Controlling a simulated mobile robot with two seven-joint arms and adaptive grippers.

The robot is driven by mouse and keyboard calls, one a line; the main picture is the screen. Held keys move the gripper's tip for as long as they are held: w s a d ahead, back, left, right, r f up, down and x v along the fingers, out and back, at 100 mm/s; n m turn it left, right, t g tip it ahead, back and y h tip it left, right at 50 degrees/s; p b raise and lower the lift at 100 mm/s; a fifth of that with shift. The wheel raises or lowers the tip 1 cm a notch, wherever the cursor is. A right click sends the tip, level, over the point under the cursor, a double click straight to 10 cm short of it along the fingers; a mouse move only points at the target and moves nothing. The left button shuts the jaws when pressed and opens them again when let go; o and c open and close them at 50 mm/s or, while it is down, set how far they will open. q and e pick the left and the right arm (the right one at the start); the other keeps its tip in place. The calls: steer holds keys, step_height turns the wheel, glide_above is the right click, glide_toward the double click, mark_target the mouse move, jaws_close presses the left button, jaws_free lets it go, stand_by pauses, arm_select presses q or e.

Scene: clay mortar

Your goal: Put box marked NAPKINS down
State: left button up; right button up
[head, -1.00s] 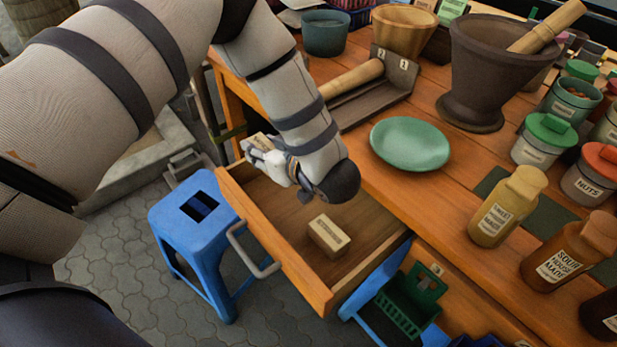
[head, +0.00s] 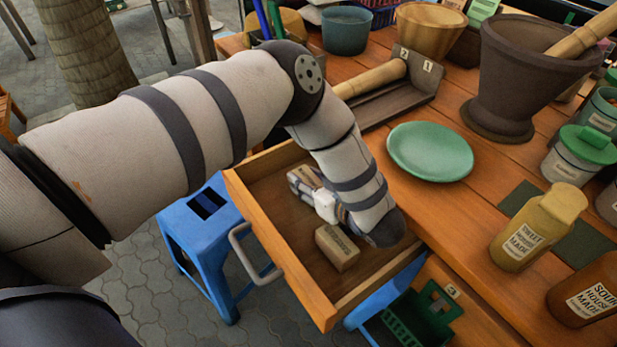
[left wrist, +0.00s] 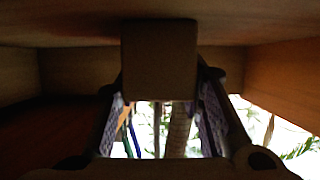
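A small tan box (head: 308,180) is between the fingers of my left gripper (head: 303,183), inside the open drawer. Its label is too small to read, so I cannot confirm the word NAPKINS. In the left wrist view the box (left wrist: 158,58) is a dark block with a fingertip against each side. My left gripper is shut on it, low in the drawer; I cannot tell if the box touches the drawer floor. A second tan box (head: 337,247) with an unreadable label lies nearer the drawer's front right. My right gripper is not in view.
The wooden drawer (head: 277,250) is pulled out, its walls close around my gripper. Its middle floor is partly bare. A blue stool (head: 200,235) stands left of it. The tabletop holds a green plate (head: 430,152), a mortar (head: 520,75) and bottles (head: 537,228).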

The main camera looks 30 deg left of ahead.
arm_select(q)
steer(key=o, duration=0.4)
steer(key=shift+c, duration=0.2)
steer(key=shift+r, duration=0.35)
steer(key=v, duration=0.7)
steer(key=shift+d, duration=0.2)
